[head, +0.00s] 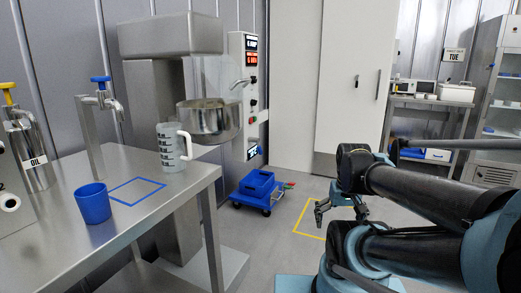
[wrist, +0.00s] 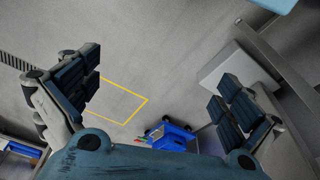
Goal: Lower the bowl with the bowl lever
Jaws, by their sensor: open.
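The steel bowl (head: 212,122) hangs at the side of the large grey mixer (head: 170,38), above the floor and beyond the table's right edge. What looks like the bowl lever (head: 241,84), a short bent metal handle, sticks out just above the bowl's right rim, in front of the control panel. My gripper (head: 340,211) is open and empty, low over the floor to the right of the mixer, well apart from bowl and lever. In the wrist view my gripper (wrist: 158,88) has its fingers spread wide over bare floor. Bowl and lever are not identifiable there.
A clear measuring jug (head: 172,147) and a blue cup (head: 93,203) stand on the steel table (head: 150,215). A yellow floor outline (head: 305,233) lies near my gripper.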

